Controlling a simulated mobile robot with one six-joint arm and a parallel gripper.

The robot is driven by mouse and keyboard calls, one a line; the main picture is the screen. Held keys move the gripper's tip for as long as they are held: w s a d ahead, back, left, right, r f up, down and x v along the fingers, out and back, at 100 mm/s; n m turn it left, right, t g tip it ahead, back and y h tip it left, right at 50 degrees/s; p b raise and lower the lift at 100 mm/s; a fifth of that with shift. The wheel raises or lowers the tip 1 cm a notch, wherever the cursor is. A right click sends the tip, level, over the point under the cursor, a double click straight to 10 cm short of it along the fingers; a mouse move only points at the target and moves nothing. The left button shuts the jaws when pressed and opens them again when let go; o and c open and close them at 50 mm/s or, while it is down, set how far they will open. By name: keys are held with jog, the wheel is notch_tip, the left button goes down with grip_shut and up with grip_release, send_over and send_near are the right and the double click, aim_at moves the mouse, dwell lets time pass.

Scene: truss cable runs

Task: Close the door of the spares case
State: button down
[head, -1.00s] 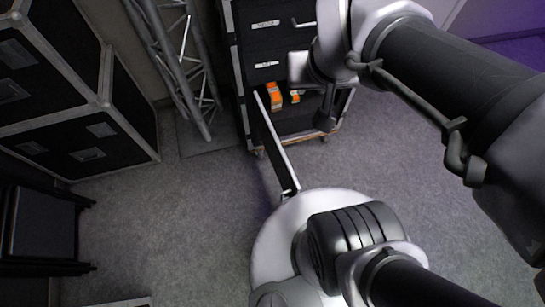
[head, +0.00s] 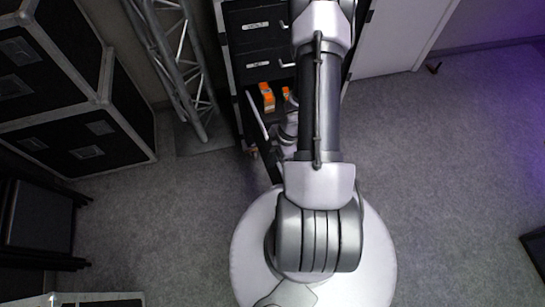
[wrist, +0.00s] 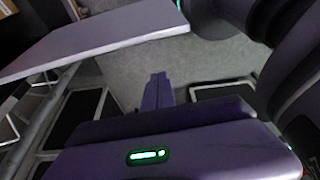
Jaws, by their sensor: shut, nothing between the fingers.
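The spares case (head: 262,60) is a black case with drawers and a metal edge, at the top middle of the head view. Its door (head: 257,115) stands open, swung out from the lower left of the case toward my base. My arm and base partly cover its near end. In the wrist view, a large pale-edged panel that looks like the door (wrist: 95,42) crosses the upper left. My gripper (wrist: 157,80) is shut and empty, beside and below that panel in the picture. Whether they touch cannot be told.
Orange items (head: 267,97) sit in the case's open lower compartment. A metal truss (head: 178,65) stands left of the case. Large black flight cases (head: 85,130) fill the left side. The grey floor (head: 440,170) at the right is mostly free.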

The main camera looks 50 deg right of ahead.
aim_at(278, 166)
jog(key=f+b, duration=0.1)
jog(key=f, duration=0.1)
jog(key=d+f+b, duration=0.1)
jog(key=f, duration=0.1)
jog(key=f+b, duration=0.2)
jog(key=shift+s+d, duration=0.25)
jog(key=shift+s, duration=0.1)
jog(key=shift+s+d, duration=0.1)
jog(key=shift+d, duration=0.05)
jog(key=shift+d, duration=0.1)
